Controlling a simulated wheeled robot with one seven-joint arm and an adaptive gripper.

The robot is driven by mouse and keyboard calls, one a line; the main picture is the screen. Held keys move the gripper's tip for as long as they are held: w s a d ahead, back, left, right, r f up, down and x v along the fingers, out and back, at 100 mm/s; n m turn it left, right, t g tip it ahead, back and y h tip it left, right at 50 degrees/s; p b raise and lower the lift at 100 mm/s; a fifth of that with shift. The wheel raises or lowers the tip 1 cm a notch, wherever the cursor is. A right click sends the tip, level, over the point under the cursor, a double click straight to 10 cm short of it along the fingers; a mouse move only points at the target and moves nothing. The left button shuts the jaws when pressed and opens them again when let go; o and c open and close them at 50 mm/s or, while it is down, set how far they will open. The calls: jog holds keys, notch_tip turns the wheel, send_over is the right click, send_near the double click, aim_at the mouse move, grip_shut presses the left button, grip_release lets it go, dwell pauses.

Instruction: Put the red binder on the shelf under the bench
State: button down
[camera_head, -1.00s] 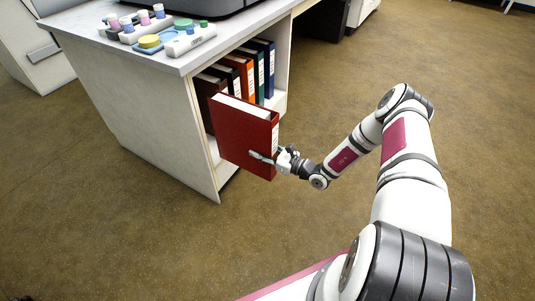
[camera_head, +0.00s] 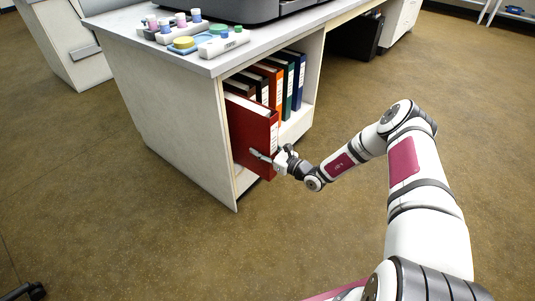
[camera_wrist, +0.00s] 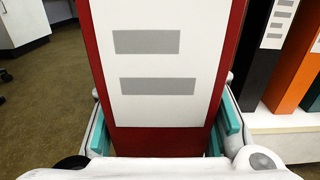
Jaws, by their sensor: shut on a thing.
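The red binder (camera_head: 250,135) stands upright, partly inside the left end of the shelf (camera_head: 297,124) under the bench, with its spine end sticking out at the front. My gripper (camera_head: 266,158) is shut on the lower part of its spine end. In the wrist view, the red binder (camera_wrist: 160,141) fills the middle, its white label facing me, between the teal finger pads of my gripper (camera_wrist: 162,140). The binder's far end is hidden inside the shelf.
Several binders stand in a row to the right of the red one, including an orange binder (camera_head: 278,90) and a blue binder (camera_head: 299,80). The bench side panel (camera_head: 180,120) is close on the left. Floor in front is clear.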

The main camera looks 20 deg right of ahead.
jog(key=b+x, duration=0.1)
jog(key=x, duration=0.2)
jog(key=b+x, duration=0.1)
jog(key=x, duration=0.3)
jog(key=b+x, duration=0.2)
jog(key=x, duration=0.1)
jog(key=shift+w+a+f, duration=0.15)
jog(key=shift+w+f, duration=0.05)
jog(key=shift+f, duration=0.05)
jog(key=shift+x, duration=1.4)
jog(key=shift+f, duration=0.55)
jog(key=c, duration=0.8)
grip_release()
jog(key=shift+c, duration=0.2)
jog(key=o, duration=0.5)
jog(key=shift+f, duration=0.15)
jog(key=shift+s, duration=0.1)
jog(key=shift+p+v, duration=0.65)
jog(key=shift+v, duration=0.45)
jog(key=shift+p+v, duration=2.05)
jog(key=shift+v, duration=1.8)
